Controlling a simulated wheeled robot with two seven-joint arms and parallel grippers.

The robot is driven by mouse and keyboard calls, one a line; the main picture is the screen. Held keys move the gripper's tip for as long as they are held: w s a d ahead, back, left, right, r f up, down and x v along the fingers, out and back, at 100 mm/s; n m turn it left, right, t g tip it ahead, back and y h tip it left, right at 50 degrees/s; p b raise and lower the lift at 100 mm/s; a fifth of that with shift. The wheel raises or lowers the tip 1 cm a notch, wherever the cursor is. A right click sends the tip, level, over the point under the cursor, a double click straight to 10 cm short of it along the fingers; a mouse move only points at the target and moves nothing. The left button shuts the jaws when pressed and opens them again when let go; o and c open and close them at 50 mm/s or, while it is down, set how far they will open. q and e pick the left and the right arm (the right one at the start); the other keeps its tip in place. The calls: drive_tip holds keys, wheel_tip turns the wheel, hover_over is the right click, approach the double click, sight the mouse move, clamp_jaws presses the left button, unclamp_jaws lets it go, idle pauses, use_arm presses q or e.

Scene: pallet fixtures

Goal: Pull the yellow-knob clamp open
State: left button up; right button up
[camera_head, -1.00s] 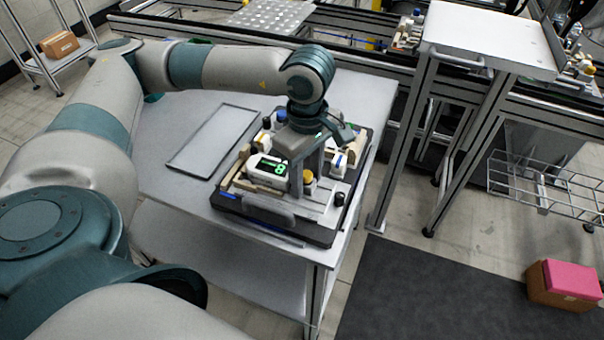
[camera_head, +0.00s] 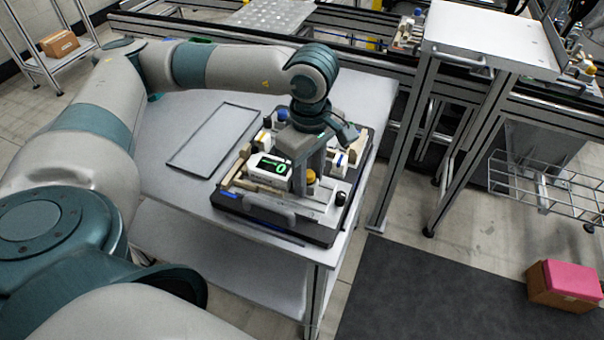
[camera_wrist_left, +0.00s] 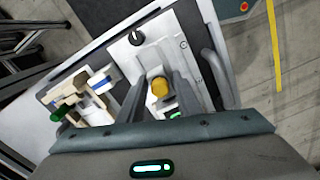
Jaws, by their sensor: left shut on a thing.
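The yellow knob (camera_head: 311,177) of the clamp sits on the pallet fixture (camera_head: 313,237), toward its front right. In the left wrist view, the yellow knob (camera_wrist_left: 160,88) shows between my two fingers. My left gripper (camera_head: 304,183) reaches down from above and is shut on the knob. The left gripper (camera_wrist_left: 160,100) hides part of the clamp's base and the lever under the knob. How far the clamp is open cannot be told. My right gripper is not in view.
A white box with a green display (camera_head: 270,168) stands left of the gripper on the fixture. Other clamps and a black knob (camera_head: 341,198) are close around. An empty flat tray (camera_head: 180,166) lies on the table to the left. A tall metal stand (camera_head: 405,150) is at the right.

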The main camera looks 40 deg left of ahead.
use_arm(q)
drive_tip(key=shift+w+d+b, duration=0.25)
drive_tip(key=shift+d+b, duration=0.2)
drive_tip(key=shift+d, duration=0.75)
drive_tip(key=o, duration=0.6)
drive_tip(key=shift+r+p, duration=1.6)
drive_tip(key=shift+r, duration=2.4)
